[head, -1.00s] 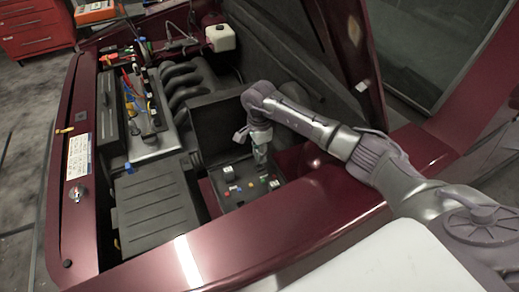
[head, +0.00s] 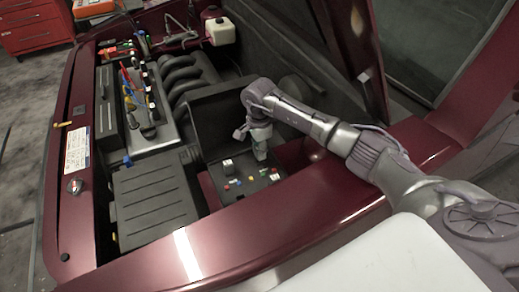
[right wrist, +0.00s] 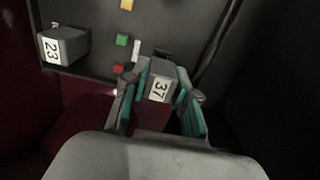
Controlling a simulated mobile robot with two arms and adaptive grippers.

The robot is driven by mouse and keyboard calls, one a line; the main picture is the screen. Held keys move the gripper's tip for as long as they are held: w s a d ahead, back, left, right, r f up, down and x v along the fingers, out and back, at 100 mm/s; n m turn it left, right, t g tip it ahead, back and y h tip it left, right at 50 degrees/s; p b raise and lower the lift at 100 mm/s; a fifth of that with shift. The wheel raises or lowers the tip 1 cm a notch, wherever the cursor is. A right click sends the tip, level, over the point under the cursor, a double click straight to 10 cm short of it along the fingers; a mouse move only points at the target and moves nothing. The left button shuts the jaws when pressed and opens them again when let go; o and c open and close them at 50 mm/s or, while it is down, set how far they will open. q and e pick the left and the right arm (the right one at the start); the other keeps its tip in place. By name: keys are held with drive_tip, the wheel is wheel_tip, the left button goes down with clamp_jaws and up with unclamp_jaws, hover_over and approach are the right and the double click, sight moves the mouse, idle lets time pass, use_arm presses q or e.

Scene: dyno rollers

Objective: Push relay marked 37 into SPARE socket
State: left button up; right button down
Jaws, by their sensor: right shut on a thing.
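My right gripper (head: 261,154) hangs over the back right part of the black relay box (head: 240,196). In the right wrist view the same gripper (right wrist: 160,95) is shut on the grey relay marked 37 (right wrist: 160,82), which sits between the teal-lined fingers with its number facing the camera. In the head view the relay is hard to make out at the fingertips. I cannot tell whether its underside touches the box. No SPARE label is readable. My left gripper is not in view.
A relay marked 23 (right wrist: 65,45) stands on the box, left of the gripper. Small green (right wrist: 122,40) and red (right wrist: 118,69) fuses lie close to the left finger. A dark raised lid or wall (head: 222,108) stands behind the box. The maroon front panel (head: 230,236) borders it.

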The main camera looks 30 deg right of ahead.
drive_tip(key=shift+f+b, duration=1)
drive_tip(key=shift+b, duration=0.3)
idle(1.4)
drive_tip(key=c, duration=0.8)
unclamp_jaws()
drive_tip(key=shift+r, duration=0.1)
wheel_tip(320, 180, up, 12)
drive_tip(key=shift+f, duration=0.1)
